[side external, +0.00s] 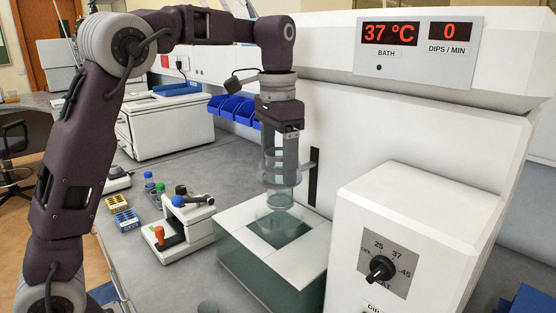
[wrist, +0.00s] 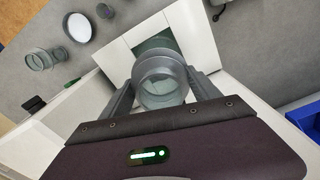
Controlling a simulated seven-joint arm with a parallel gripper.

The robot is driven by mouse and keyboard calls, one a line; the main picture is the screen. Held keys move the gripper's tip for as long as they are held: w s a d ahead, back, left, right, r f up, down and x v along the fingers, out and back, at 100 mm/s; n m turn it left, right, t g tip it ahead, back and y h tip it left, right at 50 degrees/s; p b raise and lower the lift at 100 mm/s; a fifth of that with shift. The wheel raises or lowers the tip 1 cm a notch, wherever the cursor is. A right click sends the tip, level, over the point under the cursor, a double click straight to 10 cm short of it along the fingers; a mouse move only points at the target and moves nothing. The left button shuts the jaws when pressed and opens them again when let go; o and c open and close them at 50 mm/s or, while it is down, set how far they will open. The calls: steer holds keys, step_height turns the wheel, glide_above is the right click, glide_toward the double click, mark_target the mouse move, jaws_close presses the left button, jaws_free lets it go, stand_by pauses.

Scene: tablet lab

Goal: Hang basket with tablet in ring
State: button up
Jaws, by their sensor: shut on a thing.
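My gripper (side external: 280,165) is shut on the clear cylindrical basket (side external: 283,193), holding it roughly upright above the square opening of the water bath (side external: 232,222). In the wrist view the basket (wrist: 160,82) sits between both fingers, with the bath opening (wrist: 154,43) beyond it. A faint clear round shape (side external: 280,217) shows below the basket at the opening; I cannot tell whether it is the basket's lower part or a vessel. Grey bands circle near the fingers, but I cannot make out the ring clearly. The tablet cannot be made out.
The white dipping machine with a knob (side external: 381,268) stands close on the right, its display (side external: 418,36) reading 37 °C and 0 dips. A black slot (side external: 313,176) is behind the basket. A small white device (side external: 180,222), vials and racks are left.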

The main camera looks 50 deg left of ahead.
mark_target(271, 196)
steer(key=shift+s+a+f, duration=0.15)
steer(key=shift+s+f, duration=0.1)
steer(key=shift+f, duration=1)
steer(key=shift+s+a+f, duration=0.1)
steer(key=shift+s+f, duration=0.2)
steer(key=shift+f, duration=0.95)
steer(key=shift+s+a+f, duration=0.15)
steer(key=shift+s+f, duration=0.1)
steer(key=shift+f, duration=1)
stand_by(1.0)
steer(key=o, duration=2)
steer(key=shift+a, duration=0.1)
steer(key=shift+t, duration=0.4)
steer(key=r, duration=0.9)
steer(key=shift+w+d+r, duration=0.2)
steer(key=shift+w+r, duration=0.2)
